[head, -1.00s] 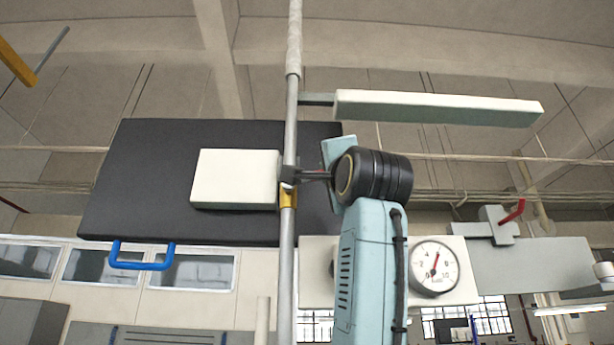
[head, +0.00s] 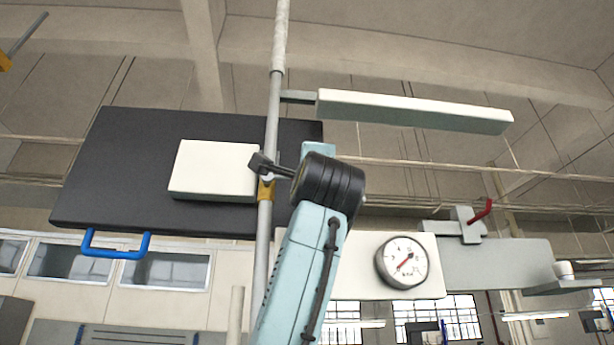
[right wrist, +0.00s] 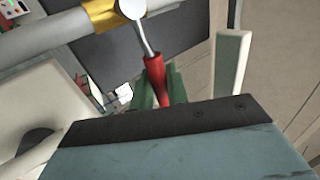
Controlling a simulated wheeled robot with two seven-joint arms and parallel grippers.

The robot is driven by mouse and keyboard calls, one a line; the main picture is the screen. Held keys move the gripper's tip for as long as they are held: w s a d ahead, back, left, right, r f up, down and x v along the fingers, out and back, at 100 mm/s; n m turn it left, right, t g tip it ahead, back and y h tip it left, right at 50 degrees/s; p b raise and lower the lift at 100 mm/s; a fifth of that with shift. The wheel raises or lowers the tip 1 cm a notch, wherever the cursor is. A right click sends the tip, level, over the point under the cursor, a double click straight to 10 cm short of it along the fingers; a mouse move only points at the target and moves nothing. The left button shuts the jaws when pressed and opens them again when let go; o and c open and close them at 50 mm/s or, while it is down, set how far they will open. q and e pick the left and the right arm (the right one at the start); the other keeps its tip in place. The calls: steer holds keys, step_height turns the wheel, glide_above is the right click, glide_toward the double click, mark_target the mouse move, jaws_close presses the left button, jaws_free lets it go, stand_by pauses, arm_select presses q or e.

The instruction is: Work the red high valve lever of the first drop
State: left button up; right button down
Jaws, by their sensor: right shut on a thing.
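The red valve lever (right wrist: 156,78) shows in the right wrist view, below a round metal hub and a yellow collar (right wrist: 103,18) on the pipe. My right gripper (right wrist: 161,90) is shut on its red handle, with greenish fingers on either side. In the head view my right gripper (head: 261,164) is at the upright grey pipe (head: 271,125), just above the yellow collar (head: 266,189). The held lever cannot be made out there. My left gripper is not in view.
A dark panel (head: 150,140) with a white box (head: 214,168) and blue handle stands behind the pipe. A long white bar (head: 410,110) juts right above my arm. A pressure gauge (head: 402,262) and another red lever (head: 482,210) are to the right.

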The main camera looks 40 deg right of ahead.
steer(key=c, duration=1.4)
jaws_free()
steer(key=shift+d, duration=0.1)
steer(key=shift+c, duration=0.2)
steer(key=b+v, duration=0.4)
steer(key=v, duration=0.9)
steer(key=shift+s+f, duration=0.15)
